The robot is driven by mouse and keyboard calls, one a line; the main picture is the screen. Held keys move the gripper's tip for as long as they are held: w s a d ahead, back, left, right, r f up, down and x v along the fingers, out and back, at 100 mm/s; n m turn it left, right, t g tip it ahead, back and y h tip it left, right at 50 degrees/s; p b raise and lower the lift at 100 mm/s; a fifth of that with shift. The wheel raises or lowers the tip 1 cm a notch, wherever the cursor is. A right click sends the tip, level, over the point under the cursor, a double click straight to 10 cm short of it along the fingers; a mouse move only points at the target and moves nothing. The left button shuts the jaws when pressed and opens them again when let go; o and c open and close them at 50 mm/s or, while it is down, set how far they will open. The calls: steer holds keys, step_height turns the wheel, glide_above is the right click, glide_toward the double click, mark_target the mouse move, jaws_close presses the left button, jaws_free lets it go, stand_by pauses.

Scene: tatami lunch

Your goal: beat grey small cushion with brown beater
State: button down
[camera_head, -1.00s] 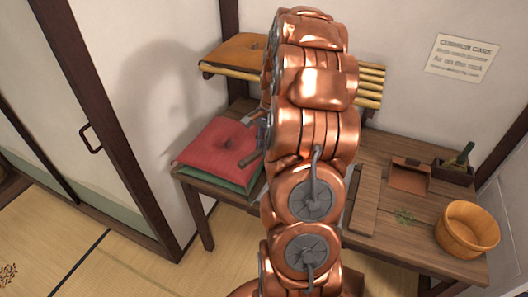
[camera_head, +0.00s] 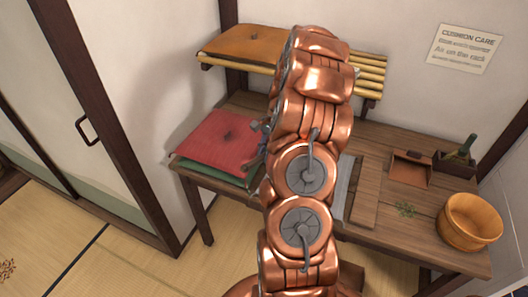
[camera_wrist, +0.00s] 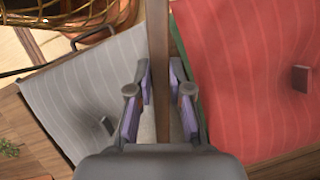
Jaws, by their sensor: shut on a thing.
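The grey small cushion (camera_wrist: 85,90) lies at the left in the wrist view, with a dark tuft near its middle. In the head view only a grey strip of it (camera_head: 345,187) shows beside my arm, on the low wooden table. My gripper (camera_wrist: 160,80) is shut on the brown beater, whose narrow brown shaft (camera_wrist: 158,35) runs up the wrist view between the fingers. The shaft crosses the view between the grey cushion and a red cushion (camera_wrist: 245,60). The beater's head cannot be made out. In the head view my arm hides most of the gripper and the beater.
The red cushion lies on a green one (camera_head: 215,172) at the table's left. An orange-brown cushion (camera_head: 240,45) rests on a bamboo rack (camera_head: 365,80) behind. A wooden bucket (camera_head: 468,222), a dustpan (camera_head: 410,168) and a dark box with a bottle (camera_head: 458,158) stand at the right.

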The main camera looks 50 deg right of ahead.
steer(key=r, duration=0.2)
steer(key=r+h, duration=0.1)
steer(key=r, duration=0.2)
steer(key=a+r+h, duration=0.1)
steer(key=r, duration=0.1)
steer(key=shift+s+r+p, duration=0.1)
steer(key=shift+r+p, duration=0.25)
steer(key=shift+r, duration=0.05)
